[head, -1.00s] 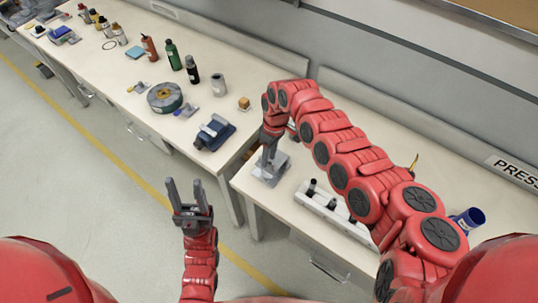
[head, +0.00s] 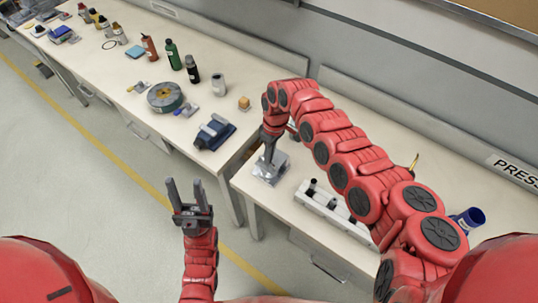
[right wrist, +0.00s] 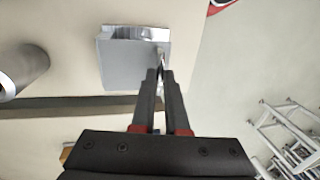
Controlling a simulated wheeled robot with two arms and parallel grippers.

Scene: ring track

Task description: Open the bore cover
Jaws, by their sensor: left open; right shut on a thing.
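A grey block-shaped fixture (head: 268,177) stands on the near bench, below my right gripper (head: 269,158). The right wrist view shows the grey block (right wrist: 134,64) with a shiny metal piece (right wrist: 128,32) along its far edge. In that view my right gripper (right wrist: 159,72) is at the block's right edge, its fingers close together on a small, thin metal part (right wrist: 160,52). I cannot tell for sure whether this part is the bore cover, and the bore is not visible. My left gripper (head: 186,197) is open and empty over the floor, in front of the benches.
A white rack with dark pieces (head: 335,211) stands right of the fixture. A blue cup (head: 468,219) is farther right. The left bench holds a blue-grey vise (head: 214,132), a round reel (head: 165,97) and several bottles. A gap separates the benches.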

